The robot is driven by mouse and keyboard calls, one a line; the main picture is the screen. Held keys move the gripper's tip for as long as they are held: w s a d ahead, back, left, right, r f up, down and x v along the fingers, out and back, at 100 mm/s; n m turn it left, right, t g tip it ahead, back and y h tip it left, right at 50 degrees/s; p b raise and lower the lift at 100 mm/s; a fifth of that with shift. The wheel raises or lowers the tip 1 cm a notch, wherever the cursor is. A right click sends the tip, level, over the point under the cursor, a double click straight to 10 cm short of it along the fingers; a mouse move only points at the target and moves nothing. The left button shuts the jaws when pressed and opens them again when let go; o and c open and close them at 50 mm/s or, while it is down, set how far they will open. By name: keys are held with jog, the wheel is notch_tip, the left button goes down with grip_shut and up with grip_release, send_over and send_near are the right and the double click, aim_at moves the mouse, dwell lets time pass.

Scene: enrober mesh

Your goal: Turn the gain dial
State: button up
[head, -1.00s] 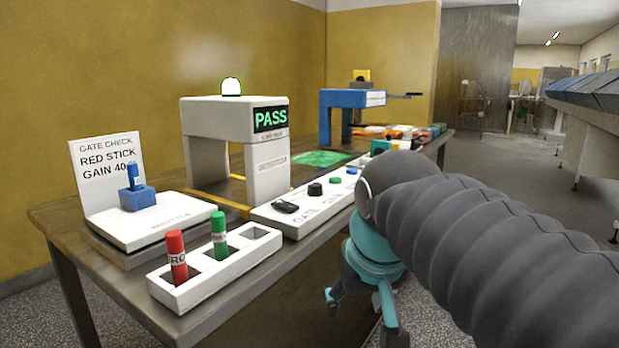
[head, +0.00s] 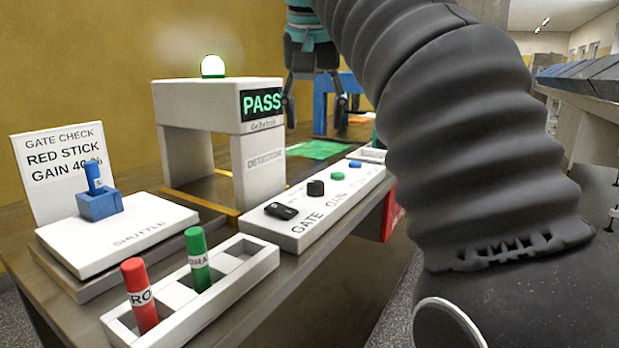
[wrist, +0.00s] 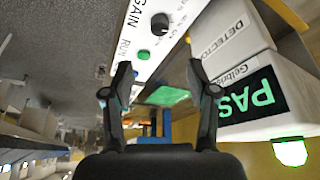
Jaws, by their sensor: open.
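The gain dial (head: 316,188) is a round black knob on the white control panel (head: 296,238), behind the black gate switch (head: 281,211) and before a green button (head: 337,176). In the wrist view the dial (wrist: 160,22) shows near the top, beside the word GAIN. My gripper (head: 316,108) is open and empty, pointing down above the far part of the panel, apart from the dial. In the wrist view its fingertips (wrist: 158,72) stand spread, with the dial beyond them.
The white detector gate (head: 215,90) reads PASS and has a lit green lamp on top. A shuttle plate with a blue block (head: 100,205) and a sign reading RED STICK, GAIN 40 % stand left. A white rack (head: 235,275) holds a red stick and a green stick.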

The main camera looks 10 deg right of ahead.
aim_at(316, 183)
jog(key=b+x, duration=0.4)
jog(key=x, duration=0.9)
jog(key=shift+w+f, duration=0.1)
jog(key=shift+f, duration=0.15)
jog(key=shift+c, duration=0.2)
grip_shut()
